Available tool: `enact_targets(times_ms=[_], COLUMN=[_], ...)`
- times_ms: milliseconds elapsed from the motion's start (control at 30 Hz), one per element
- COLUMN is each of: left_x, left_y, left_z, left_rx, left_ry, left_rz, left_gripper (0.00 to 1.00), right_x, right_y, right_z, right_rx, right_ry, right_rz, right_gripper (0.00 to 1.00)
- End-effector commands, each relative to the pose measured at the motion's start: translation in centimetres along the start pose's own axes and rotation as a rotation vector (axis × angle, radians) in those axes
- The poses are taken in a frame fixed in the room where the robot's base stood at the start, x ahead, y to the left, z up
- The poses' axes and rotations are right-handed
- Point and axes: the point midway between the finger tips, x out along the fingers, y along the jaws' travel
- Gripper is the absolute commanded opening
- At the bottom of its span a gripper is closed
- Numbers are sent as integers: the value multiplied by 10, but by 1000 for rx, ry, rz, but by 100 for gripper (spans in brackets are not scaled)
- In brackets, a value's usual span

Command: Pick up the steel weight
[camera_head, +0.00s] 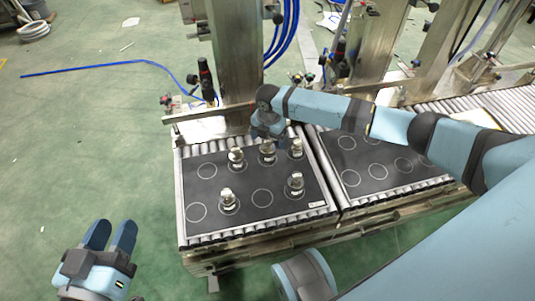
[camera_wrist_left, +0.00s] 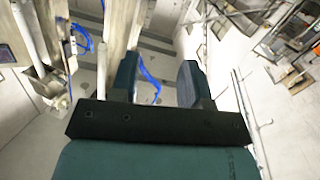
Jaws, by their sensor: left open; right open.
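Several similar steel weights stand upright on a dark mat (camera_head: 178,195) marked with pale circles. Two are in the back row at the left (camera_head: 236,157) and middle (camera_head: 267,152), and one stands at the back right (camera_head: 296,149). Two more stand nearer the front, at the right (camera_head: 295,184) and left (camera_head: 228,198). My right gripper (camera_head: 268,134) points down just behind and above the back middle weight; contact with it cannot be told. My left gripper (camera_head: 122,235) is open and empty, left of the mat; its spread fingers also show in the left wrist view (camera_wrist_left: 158,78).
The mat lies on a roller conveyor (camera_head: 188,236) beside a second dark mat with empty circles (camera_head: 378,172). A steel column (camera_head: 233,50) rises behind it, with blue hoses (camera_head: 284,35). My right arm crosses above the second mat.

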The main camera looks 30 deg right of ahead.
Motion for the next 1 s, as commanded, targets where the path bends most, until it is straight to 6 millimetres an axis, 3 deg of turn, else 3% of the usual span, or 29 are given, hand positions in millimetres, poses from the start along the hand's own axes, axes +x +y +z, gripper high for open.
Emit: enact_targets(times_ms=[33,233,500,567,900,1000], left_x=[2,7,8,8,8,8], left_y=[-4,-15,-15,-15,-15,-15], left_z=[5,-2,-7,-7,-7,-7], left_rx=[28,158,180,180,179,179], left_ry=[15,86,100,100,99,99], left_rz=[0,-5,-7,-6,-6,-6], left_gripper=[43,43,43,43,43,43], right_x=[13,41,42,42,43,40], right_y=[1,2,2,2,2,4], right_z=[-1,-3,-3,-3,-3,-2], right_rx=[0,0,0,0,0,0], right_ry=[0,0,0,0,0,-1], right_rz=[-1,-1,0,0,0,4], right_gripper=[88,88,88,77,0,0])
